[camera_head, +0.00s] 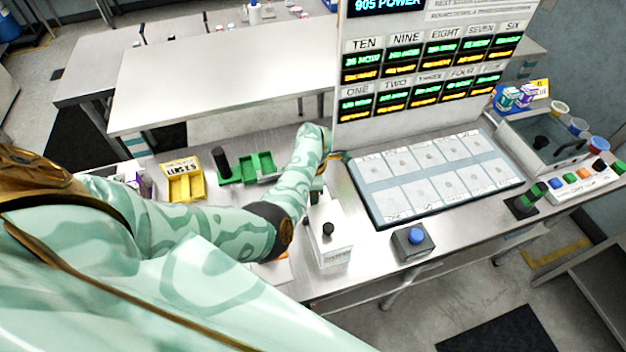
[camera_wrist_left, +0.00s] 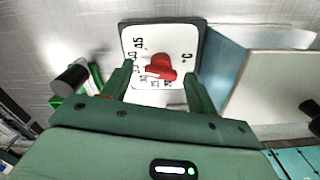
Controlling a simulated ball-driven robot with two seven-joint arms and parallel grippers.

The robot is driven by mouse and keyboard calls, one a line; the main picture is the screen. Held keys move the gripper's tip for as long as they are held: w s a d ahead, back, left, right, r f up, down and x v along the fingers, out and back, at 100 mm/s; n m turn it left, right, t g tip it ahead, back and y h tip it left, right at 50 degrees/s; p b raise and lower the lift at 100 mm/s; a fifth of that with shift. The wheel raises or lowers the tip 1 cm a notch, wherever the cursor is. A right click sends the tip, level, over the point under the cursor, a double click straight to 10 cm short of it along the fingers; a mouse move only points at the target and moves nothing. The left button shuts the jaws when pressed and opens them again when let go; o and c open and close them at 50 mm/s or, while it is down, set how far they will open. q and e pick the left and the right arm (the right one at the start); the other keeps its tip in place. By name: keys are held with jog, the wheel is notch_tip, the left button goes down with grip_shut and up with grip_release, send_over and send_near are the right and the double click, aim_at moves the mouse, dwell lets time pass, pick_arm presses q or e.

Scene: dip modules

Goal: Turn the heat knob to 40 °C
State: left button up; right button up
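The heat knob (camera_wrist_left: 160,68) is red and sits on a white dial plate (camera_wrist_left: 182,42) with a dark frame in the left wrist view. My left gripper (camera_wrist_left: 159,76) is open, with one finger on each side of the knob. I cannot tell whether the fingers touch it. In the head view my left arm reaches across the bench from the left, and the knob does not show there. My right gripper is not in view.
A white box with a black knob (camera_head: 331,250) stands beside my left arm. A blue button (camera_head: 416,236) is to its right. A yellow tray (camera_head: 183,183), a green tray (camera_head: 258,162) and a black cylinder (camera_head: 220,162) stand behind the arm. A sample tray (camera_head: 372,213) lies right.

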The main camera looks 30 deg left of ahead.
pick_arm(q)
jog(key=shift+r, duration=0.1)
jog(key=shift+r, duration=0.35)
notch_tip(320, 180, up, 15)
jog(key=p, duration=0.5)
jog(key=shift+r, duration=0.2)
jog(key=shift+f, duration=0.1)
